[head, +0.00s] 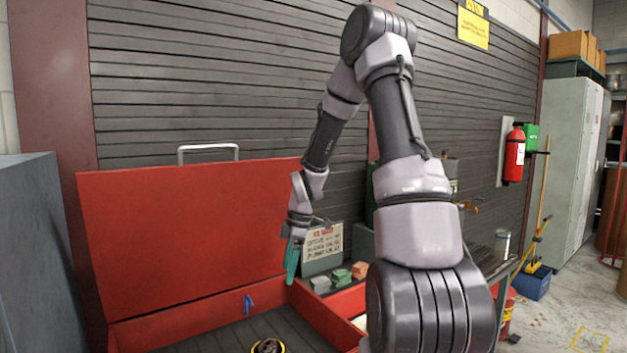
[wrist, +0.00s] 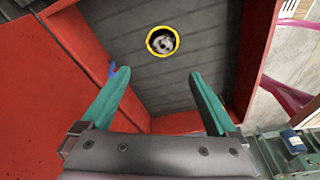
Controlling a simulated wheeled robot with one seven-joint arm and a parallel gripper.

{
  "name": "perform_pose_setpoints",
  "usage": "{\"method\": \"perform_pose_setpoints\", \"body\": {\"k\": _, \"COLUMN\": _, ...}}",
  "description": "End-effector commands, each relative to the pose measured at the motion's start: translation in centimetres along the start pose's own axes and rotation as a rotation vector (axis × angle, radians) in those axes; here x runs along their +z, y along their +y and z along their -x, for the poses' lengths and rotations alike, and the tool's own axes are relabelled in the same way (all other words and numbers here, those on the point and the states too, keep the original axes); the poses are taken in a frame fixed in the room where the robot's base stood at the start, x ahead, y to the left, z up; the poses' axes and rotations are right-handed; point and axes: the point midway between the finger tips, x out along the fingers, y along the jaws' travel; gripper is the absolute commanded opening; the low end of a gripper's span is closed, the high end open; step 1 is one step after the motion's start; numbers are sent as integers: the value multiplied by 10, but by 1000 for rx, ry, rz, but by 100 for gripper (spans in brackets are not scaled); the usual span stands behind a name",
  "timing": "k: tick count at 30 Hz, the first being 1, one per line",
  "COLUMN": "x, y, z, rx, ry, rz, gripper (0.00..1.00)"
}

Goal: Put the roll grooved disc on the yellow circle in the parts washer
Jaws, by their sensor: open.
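The parts washer is a red box (head: 326,315) with its lid (head: 190,240) raised at the back and a dark slatted floor. A yellow circle (wrist: 148,41) lies on that floor, cut by the bottom edge in the head view (head: 283,349). A dark round part with pale patches, apparently the roll grooved disc (wrist: 163,44), sits inside the circle; it also shows in the head view (head: 268,346). My gripper (wrist: 160,75) has its teal fingers apart with nothing between them. In the head view my gripper (head: 292,262) hangs above the washer, away from the disc.
A small blue hook-like piece (head: 248,304) stands at the washer's rear inner edge. Grey, green and orange blocks (head: 341,275) and a sign (head: 323,243) are right of the washer. The floor around the circle is clear.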

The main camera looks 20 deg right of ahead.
Motion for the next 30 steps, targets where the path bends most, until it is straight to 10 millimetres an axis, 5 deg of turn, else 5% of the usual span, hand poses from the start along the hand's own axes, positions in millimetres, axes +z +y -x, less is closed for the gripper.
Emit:
{"method": "perform_pose_setpoints", "body": {"k": 6, "x": -12, "y": -27, "z": 92, "rx": 155, "ry": -40, "rz": -364, "gripper": 94}}
{"method": "perform_pose_setpoints", "body": {"k": 15, "x": -28, "y": -91, "z": 195, "rx": 346, "ry": 90, "rz": -890, "gripper": 94}}
{"method": "perform_pose_setpoints", "body": {"k": 22, "x": -34, "y": -154, "z": 252, "rx": 407, "ry": 314, "rz": -1275, "gripper": 94}}
{"method": "perform_pose_setpoints", "body": {"k": 30, "x": -33, "y": -203, "z": 279, "rx": 367, "ry": 526, "rz": -1556, "gripper": 94}}
